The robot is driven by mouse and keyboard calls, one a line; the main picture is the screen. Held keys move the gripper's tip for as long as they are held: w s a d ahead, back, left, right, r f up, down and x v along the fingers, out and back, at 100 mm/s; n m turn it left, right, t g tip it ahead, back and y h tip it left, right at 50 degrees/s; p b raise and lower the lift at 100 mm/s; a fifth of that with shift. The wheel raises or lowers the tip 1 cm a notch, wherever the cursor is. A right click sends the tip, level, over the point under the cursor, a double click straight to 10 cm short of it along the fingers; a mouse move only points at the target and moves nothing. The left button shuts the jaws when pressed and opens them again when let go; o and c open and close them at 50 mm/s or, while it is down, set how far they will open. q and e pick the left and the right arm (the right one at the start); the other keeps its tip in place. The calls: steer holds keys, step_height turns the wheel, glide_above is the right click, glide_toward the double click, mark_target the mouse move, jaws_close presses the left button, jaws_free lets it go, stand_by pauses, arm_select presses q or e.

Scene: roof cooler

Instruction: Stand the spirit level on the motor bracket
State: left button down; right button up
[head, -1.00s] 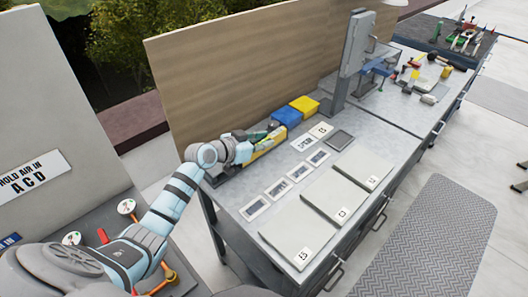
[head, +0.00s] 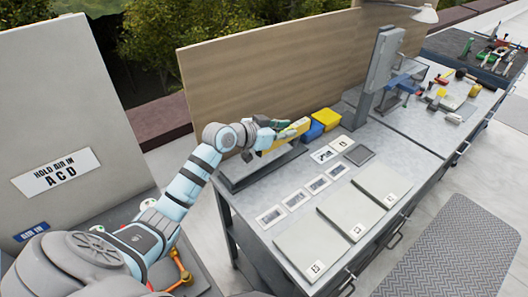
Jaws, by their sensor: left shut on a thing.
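My left gripper (head: 279,127) is shut on the yellow spirit level (head: 288,136), near the back left end of the workbench. The level is held above a long grey tray (head: 262,168) on the bench, apart from it as far as I can tell. The fingers hide part of the level. I cannot make out the motor bracket in this view. My right gripper is not in view.
Blue (head: 312,130) and yellow (head: 327,118) bins stand behind the level, along the wooden panel (head: 290,65). Flat cards and grey plates (head: 347,215) cover the bench front. A sign panel (head: 55,172) stands at the left. A grey machine (head: 378,75) stands farther right.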

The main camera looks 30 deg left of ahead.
arm_select(q)
steer(key=shift+n+y, duration=0.3)
steer(key=shift+y, duration=0.1)
steer(key=a+f+b, duration=0.2)
steer(key=a+f, duration=0.1)
steer(key=a, duration=0.1)
steer(key=w+a+f+b, duration=0.1)
steer(key=a+f+b, duration=0.1)
steer(key=a+f, duration=0.1)
steer(key=w+a+f+b, duration=0.1)
steer(key=a+f+b, duration=0.1)
steer(key=a+f, duration=0.1)
steer(key=shift+a, duration=0.9)
steer(key=shift+r, duration=0.15)
steer(key=shift+d+f+b, duration=0.25)
steer(key=shift+f+b, duration=0.05)
steer(key=shift+b, duration=0.35)
step_height(320, 180, down, 4)
steer(key=b, duration=0.4)
steer(key=shift+r+b, duration=0.25)
steer(key=shift+b, duration=0.15)
steer(key=shift+f+b, duration=0.2)
steer(key=shift+b, duration=0.35)
steer(key=shift+f, duration=0.4)
steer(key=c, duration=1.4)
jaws_free()
